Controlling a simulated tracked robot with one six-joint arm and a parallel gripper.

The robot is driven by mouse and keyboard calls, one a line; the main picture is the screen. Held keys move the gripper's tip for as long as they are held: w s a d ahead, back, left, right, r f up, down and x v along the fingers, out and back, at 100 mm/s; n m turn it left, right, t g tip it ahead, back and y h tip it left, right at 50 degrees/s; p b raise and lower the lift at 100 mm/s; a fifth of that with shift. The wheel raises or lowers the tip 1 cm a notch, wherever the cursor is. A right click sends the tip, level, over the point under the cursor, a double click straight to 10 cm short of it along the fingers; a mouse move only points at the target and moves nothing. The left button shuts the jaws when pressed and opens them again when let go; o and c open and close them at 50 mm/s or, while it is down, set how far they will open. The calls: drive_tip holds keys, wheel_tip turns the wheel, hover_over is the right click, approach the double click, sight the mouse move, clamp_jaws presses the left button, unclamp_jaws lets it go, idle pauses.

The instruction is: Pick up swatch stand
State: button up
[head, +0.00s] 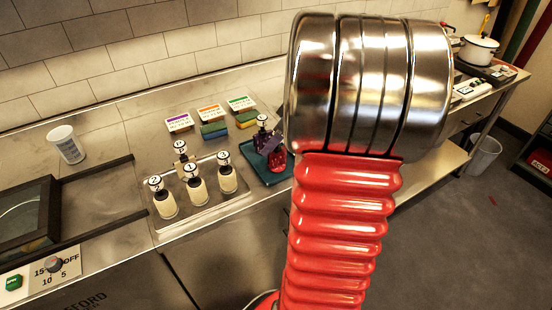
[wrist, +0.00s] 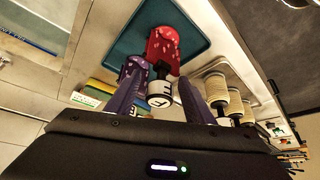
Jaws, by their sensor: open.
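The swatch stand appears to be the piece with a red patterned body (head: 277,159) on the blue-teal tray in the head view. It has a dark neck and a round white lettered top. In the wrist view its red body (wrist: 163,48) lies beyond my fingertips, and its white top is nearer the camera. My gripper (wrist: 161,76) is open, with one purple finger on each side of the stand's neck. I cannot tell whether either finger touches it.
A metal tray (head: 228,203) with several cream, white-topped stands is left of the teal tray (head: 262,176). Coloured blocks (head: 214,130) and label cards (head: 210,113) lie behind. A white cup (head: 66,145) stands far left. My red arm hides the counter to the right.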

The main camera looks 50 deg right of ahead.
drive_tip(key=shift+x, duration=1.2)
drive_tip(key=shift+c, duration=0.6)
clamp_jaws()
drive_tip(key=shift+r, duration=0.1)
wheel_tip(320, 180, up, 10)
drive_tip(key=shift+s, duration=0.15)
idle(0.4)
